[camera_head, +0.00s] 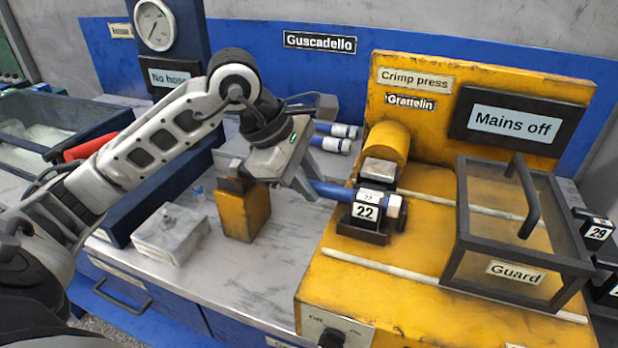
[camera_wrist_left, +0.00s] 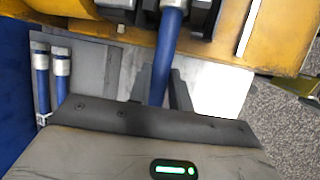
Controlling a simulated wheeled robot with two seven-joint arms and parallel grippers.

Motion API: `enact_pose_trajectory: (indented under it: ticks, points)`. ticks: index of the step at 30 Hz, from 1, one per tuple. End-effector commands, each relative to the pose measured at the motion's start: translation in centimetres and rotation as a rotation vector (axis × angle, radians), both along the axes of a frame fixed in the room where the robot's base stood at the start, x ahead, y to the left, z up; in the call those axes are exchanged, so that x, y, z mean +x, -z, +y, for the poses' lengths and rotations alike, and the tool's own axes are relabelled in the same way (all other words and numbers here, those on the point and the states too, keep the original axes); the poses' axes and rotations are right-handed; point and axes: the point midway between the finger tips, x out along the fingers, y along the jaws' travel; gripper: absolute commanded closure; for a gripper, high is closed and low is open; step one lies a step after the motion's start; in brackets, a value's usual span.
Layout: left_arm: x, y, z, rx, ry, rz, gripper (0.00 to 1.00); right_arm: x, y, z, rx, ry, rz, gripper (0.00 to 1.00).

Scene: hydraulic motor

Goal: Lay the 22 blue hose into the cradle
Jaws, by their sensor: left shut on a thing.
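A tag marked 22 (camera_head: 367,212) shows at the hose's end, by the cradle. My left gripper (camera_head: 310,181) is shut on the hose a little left of the cradle. The hose (camera_wrist_left: 172,40) also shows in the left wrist view, running up between the fingers (camera_wrist_left: 160,95) to the dark block. I cannot tell whether the hose rests fully in the cradle. My right gripper is not in view.
The yellow crimp press (camera_head: 430,110) carries a "Mains off" display (camera_head: 514,122) and a clear guard (camera_head: 515,225) on rails right of the cradle. Two other blue hoses (camera_head: 335,137) lie behind my gripper. A yellow block (camera_head: 243,208) and a grey metal box (camera_head: 171,233) stand on the bench.

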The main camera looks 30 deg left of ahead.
Motion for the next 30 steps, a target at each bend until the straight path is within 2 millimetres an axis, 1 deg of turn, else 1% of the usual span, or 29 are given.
enact_pose_trajectory:
  ticks: [7,8,9,10,20,23,26,30]
  points:
    - [0.0,0.5,0.0,-0.001,-0.001,-0.003,1.0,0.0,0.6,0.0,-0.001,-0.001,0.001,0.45]
    - [0.0,0.4,0.0,-0.001,-0.001,-0.003,0.72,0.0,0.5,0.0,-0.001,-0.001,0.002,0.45]
    - [0.0,0.3,0.0,-0.001,-0.001,-0.003,0.61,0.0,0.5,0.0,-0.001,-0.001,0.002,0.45]
    - [0.0,0.3,0.0,-0.001,-0.001,-0.003,0.55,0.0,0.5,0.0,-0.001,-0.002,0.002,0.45]
    - [0.0,0.5,0.0,0.0,0.0,0.001,0.55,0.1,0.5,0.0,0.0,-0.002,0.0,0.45]
    - [0.0,0.3,0.1,0.001,-0.001,-0.001,0.55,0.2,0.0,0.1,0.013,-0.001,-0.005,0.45]
    - [-0.6,-1.5,0.7,0.003,-0.002,-0.006,0.55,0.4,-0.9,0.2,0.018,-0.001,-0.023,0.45]
    - [-1.9,-4.5,1.8,0.004,-0.003,-0.008,0.55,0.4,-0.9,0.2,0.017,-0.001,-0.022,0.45]
